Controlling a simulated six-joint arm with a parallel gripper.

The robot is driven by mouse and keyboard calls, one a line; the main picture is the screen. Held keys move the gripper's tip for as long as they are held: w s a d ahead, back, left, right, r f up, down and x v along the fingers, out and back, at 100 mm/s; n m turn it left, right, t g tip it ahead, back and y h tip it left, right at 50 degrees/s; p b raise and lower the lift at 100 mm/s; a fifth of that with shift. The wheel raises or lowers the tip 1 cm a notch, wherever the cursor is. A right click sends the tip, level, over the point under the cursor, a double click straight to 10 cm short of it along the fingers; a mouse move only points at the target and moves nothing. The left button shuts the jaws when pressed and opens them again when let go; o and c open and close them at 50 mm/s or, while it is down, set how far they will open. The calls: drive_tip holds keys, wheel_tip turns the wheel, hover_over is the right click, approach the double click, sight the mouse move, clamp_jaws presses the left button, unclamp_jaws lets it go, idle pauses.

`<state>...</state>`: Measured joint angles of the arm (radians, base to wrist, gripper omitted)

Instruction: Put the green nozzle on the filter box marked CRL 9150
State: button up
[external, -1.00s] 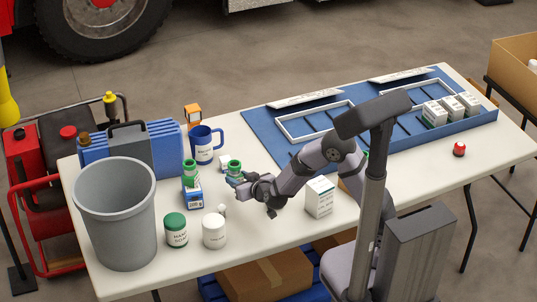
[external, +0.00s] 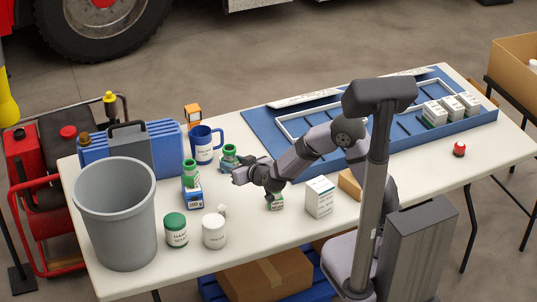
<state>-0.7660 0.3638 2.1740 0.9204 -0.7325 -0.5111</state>
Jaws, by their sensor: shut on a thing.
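A green nozzle (external: 229,154) shows at the tips of my gripper (external: 238,174), which points left above the middle of the table. My gripper appears shut on this nozzle, though the contact is small and partly hidden by the fingers. Another green-topped piece (external: 190,172) stands on a small blue and white box (external: 194,196) to the left. The print on the boxes is too small to read, so I cannot tell which is CRL 9150.
A grey bin (external: 115,215), a green-lidded jar (external: 176,230), a white jar (external: 214,231) and a blue mug (external: 204,146) stand at left. A blue tray (external: 462,128) with several white boxes (external: 450,108) lies at back right.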

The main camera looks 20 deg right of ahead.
drive_tip(key=s+a+r+n+p, duration=0.1)
drive_tip(key=s+a+r+p, duration=0.2)
drive_tip(key=r+p, duration=0.35)
wheel_tip(320, 180, up, 2)
drive_tip(key=r+m+g+h+p, duration=0.1)
drive_tip(key=m+g+h+p, duration=0.3)
drive_tip(key=m+h+p, duration=0.75)
hover_over(318, 189)
drive_tip(key=b, duration=0.1)
drive_tip(key=shift+f, duration=5.3)
drive_tip(key=shift+f, duration=0.1)
drive_tip(key=o, duration=1.2)
